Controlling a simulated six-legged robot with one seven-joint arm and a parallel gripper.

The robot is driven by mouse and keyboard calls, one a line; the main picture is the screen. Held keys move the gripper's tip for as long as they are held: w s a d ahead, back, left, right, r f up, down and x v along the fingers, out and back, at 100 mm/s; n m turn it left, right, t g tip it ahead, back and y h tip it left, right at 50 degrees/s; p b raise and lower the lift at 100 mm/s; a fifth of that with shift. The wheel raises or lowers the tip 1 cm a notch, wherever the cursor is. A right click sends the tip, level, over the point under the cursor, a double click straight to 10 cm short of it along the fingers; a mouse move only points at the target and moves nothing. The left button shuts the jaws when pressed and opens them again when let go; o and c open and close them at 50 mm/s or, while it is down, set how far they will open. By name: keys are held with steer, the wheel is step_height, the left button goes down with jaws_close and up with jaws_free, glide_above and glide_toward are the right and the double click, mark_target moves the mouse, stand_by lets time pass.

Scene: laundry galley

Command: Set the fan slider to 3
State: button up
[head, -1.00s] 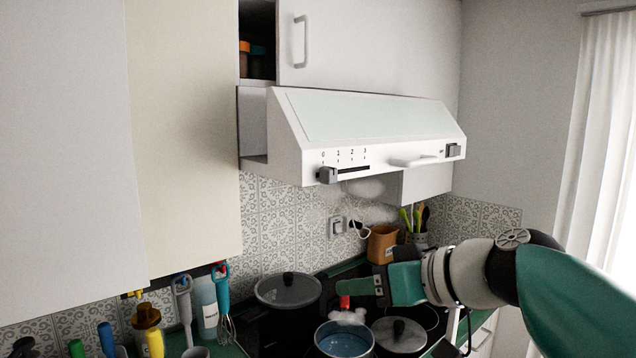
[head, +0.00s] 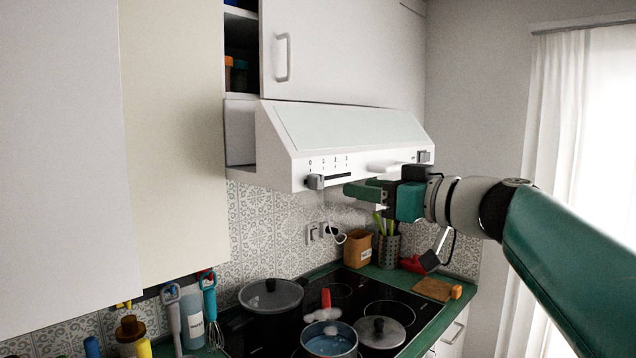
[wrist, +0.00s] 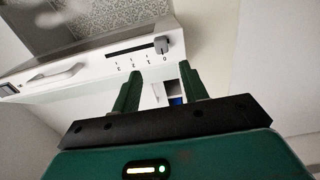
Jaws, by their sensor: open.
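The fan slider's dark grey knob (head: 315,182) sits at the 0 end of a black slot on the front of the white range hood (head: 378,165). The marks 0 to 3 run left to right above the slot. The wrist view shows the scene turned over, with the knob (wrist: 162,45) at the 0 end on the right. My gripper (head: 352,190) is at the hood's front, right of the knob and slightly lower. It is open and empty. In the wrist view its fingertips (wrist: 160,84) point toward the knob, with a gap between.
A light handle (head: 385,166) and a dark switch (head: 424,156) are on the hood front to the right. Below is a cooktop with a steaming blue pot (head: 330,340) and lidded pans. A cabinet (head: 345,50) is above the hood. A tall cream panel (head: 175,130) stands to the left.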

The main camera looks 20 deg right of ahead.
mark_target(321, 181)
steer(key=x, duration=0.9)
steer(key=shift+w+a, duration=0.1)
steer(key=shift+w, duration=0.05)
steer(key=shift+w+a, duration=0.2)
steer(key=shift+w, duration=0.05)
jaws_close()
